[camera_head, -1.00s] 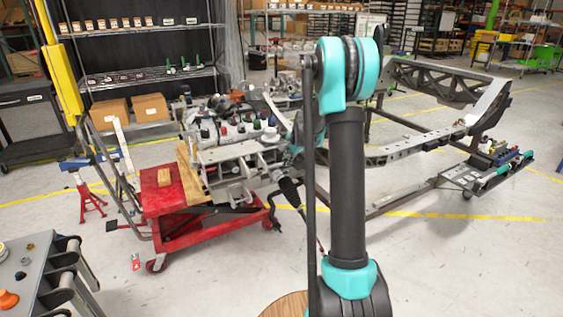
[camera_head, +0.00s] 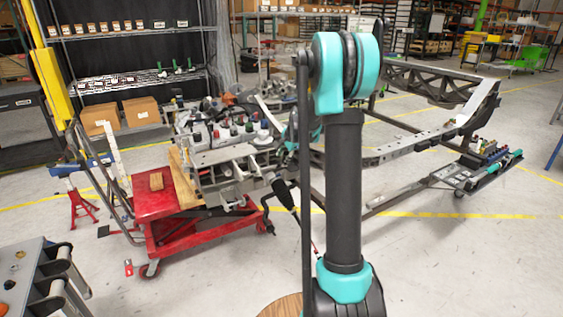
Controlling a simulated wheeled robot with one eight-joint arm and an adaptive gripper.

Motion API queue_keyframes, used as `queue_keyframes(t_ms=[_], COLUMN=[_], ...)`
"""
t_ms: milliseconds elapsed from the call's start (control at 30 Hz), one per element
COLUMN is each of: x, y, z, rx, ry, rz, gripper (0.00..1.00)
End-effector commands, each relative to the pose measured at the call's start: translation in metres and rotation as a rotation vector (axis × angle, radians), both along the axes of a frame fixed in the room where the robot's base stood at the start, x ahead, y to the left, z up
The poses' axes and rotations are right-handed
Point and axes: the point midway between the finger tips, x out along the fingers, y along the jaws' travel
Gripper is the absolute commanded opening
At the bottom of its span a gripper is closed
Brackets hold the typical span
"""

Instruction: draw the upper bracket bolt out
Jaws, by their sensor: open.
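The dark chassis frame (camera_head: 404,149) stands behind and to the right of my upright arm. My arm covers part of the frame and of the machinery beside it. I cannot make out the upper bracket bolt or its bracket in this view. A teal joint of my arm shows just left of the upright link, in front of the frame's near end.
A red cart (camera_head: 158,205) carrying an engine assembly (camera_head: 225,160) stands left of my arm. A red jack stand (camera_head: 79,205) is farther left. A grey table (camera_head: 30,262) is at near left. Floor at right front is clear.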

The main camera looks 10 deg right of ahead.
Motion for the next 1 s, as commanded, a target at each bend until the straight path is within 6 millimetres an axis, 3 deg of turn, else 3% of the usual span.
queue_keyframes(t_ms=[200,400,900,1000], x=[-0.022,-0.035,-0.041,-0.051], y=[-0.007,-0.012,-0.013,-0.01], z=[0.039,0.064,0.074,0.072], rx=[0.0,0.0,0.0,-0.017], ry=[0.0,0.0,0.0,0.0], rz=[-0.001,-0.001,0.001,0.025], gripper=[0.4,0.4,0.4,0.4])
